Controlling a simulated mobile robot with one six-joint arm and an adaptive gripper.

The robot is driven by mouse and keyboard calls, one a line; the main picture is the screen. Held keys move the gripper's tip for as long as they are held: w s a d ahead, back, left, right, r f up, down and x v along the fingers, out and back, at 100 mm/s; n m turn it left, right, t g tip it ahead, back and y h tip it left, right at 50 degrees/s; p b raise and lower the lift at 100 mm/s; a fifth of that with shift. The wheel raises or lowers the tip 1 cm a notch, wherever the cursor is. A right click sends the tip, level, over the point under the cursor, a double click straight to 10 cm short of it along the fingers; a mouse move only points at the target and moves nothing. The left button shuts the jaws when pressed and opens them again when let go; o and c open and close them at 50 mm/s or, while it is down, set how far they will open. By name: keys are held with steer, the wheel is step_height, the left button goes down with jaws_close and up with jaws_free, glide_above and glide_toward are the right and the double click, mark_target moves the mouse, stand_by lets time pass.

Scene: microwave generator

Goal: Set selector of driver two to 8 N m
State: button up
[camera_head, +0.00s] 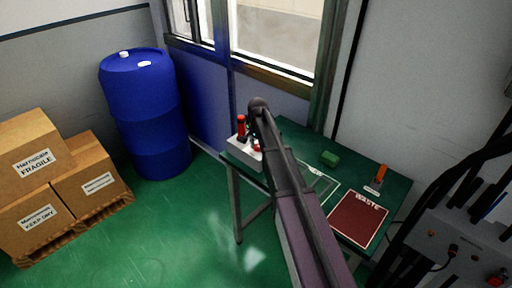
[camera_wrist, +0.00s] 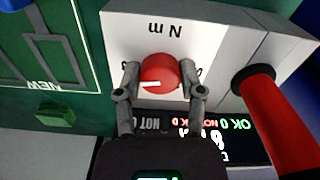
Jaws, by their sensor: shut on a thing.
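A round red selector knob (camera_wrist: 158,74) with a white pointer line sits on a white box (camera_wrist: 125,22) marked "N m", which appears upside down in the wrist view. The pointer line lies roughly level, toward the picture's left. My gripper (camera_wrist: 160,68) is shut on the knob, one finger on each side. A dark display (camera_wrist: 225,143) below the knob shows "OK 0" and "NOT OK 0"; my gripper covers part of it. A red-handled driver (camera_wrist: 282,115) stands in a black ring at the right. In the head view my arm hides the gripper and much of the box (camera_head: 240,150).
A window wall is close behind. A blue barrel (camera_head: 145,120) and cardboard boxes (camera_head: 35,170) stand at the left.

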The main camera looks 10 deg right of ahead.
steer(key=shift+s, duration=0.2)
steer(key=o, duration=1.2)
steer(key=shift+r, duration=0.1)
steer(key=shift+c, duration=0.2)
steer(key=shift+w, duration=0.1)
